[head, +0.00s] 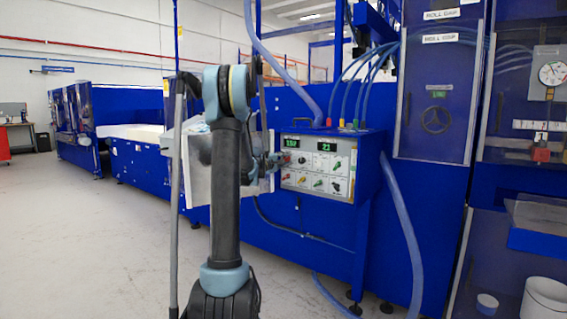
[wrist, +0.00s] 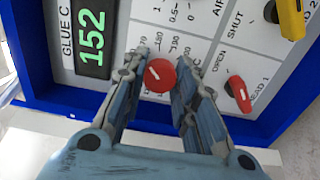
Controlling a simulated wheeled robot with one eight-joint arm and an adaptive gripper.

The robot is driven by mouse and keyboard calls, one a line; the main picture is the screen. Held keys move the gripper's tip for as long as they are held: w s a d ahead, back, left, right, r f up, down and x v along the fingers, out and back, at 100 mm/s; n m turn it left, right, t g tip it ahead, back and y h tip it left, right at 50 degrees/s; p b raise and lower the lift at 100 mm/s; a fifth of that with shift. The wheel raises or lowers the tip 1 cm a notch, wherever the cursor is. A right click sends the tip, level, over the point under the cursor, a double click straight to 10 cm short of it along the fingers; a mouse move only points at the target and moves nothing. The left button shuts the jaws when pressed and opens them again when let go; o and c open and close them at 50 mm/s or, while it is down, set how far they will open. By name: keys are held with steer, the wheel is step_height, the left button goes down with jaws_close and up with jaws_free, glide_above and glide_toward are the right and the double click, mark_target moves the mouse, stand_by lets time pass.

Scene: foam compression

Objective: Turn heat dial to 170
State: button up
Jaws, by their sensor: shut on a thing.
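The heat dial is a round red knob (wrist: 159,75) with a white pointer line, on the white control panel (head: 316,164) of a blue box. Printed numbers, among them 180 and 190, show around it in the wrist view. A green display (wrist: 92,38) above it to the left, by the label GLUE C, reads 152. My gripper (wrist: 163,70) has one finger on each side of the red knob and is shut on it. In the head view my gripper (head: 281,160) is at the panel's left edge, and the dial is hard to make out there.
A red lever (wrist: 239,94) by the word OPEN and a yellow lever (wrist: 290,18) sit to the right on the panel. Blue hoses (head: 370,75) run above the box, and one hangs to its right. The grey floor (head: 90,230) at left is clear.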

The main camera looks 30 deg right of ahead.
steer(key=shift+a+f, duration=0.1)
steer(key=o, duration=0.8)
steer(key=v, duration=1.2)
steer(key=shift+w+f, duration=0.1)
steer(key=shift+w, duration=0.05)
